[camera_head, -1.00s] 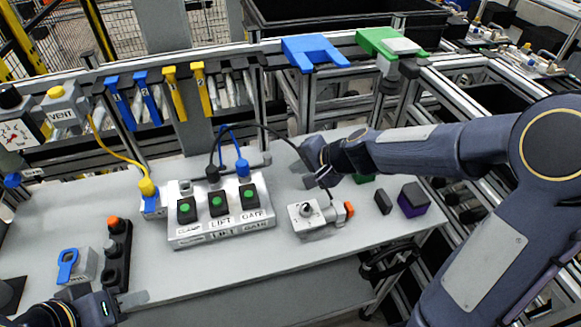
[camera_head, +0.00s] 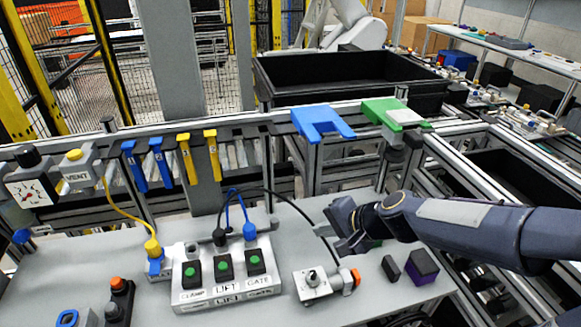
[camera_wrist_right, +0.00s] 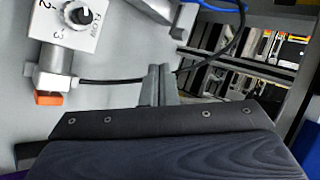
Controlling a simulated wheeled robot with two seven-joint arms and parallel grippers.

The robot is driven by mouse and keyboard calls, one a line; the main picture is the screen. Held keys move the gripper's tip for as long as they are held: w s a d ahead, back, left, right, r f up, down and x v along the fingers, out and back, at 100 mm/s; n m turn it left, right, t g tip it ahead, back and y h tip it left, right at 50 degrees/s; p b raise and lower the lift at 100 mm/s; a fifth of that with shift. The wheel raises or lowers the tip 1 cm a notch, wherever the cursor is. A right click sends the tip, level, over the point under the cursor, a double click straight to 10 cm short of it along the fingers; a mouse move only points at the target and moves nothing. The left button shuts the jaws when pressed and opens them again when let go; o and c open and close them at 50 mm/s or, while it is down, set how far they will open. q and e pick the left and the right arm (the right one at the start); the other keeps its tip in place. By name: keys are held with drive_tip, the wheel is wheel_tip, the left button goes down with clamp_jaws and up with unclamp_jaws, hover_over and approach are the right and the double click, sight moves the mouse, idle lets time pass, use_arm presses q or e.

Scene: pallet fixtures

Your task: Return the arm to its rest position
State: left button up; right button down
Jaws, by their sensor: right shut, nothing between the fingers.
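My right arm (camera_head: 460,222) comes in from the right, over the right part of the grey table. Its gripper (camera_head: 348,243) is shut and empty, above and behind the small box with a rotary knob (camera_head: 312,284). In the right wrist view the closed fingertips (camera_wrist_right: 158,84) stand together, with the knob box (camera_wrist_right: 75,20) at upper left. A dark cable passes behind the fingertips in that view; I cannot tell whether it touches them. My left gripper is not in view.
A box with green buttons (camera_head: 225,272) stands left of the knob box. A black block (camera_head: 390,268) and a black-and-purple block (camera_head: 422,266) lie below the right forearm. Blue (camera_head: 322,124) and green (camera_head: 392,112) fixtures sit on the rear rail. A black bin (camera_head: 350,82) stands behind.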

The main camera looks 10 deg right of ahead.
drive_tip(key=s+d+r+n+g+h, duration=0.1)
drive_tip(key=s+n, duration=0.7)
drive_tip(key=s, duration=1.4)
drive_tip(key=shift+d+n+g+h, duration=0.4)
drive_tip(key=shift+d+h, duration=0.1)
drive_tip(key=shift+d, duration=0.25)
drive_tip(key=shift+w+r, duration=0.1)
drive_tip(key=shift+r, duration=0.05)
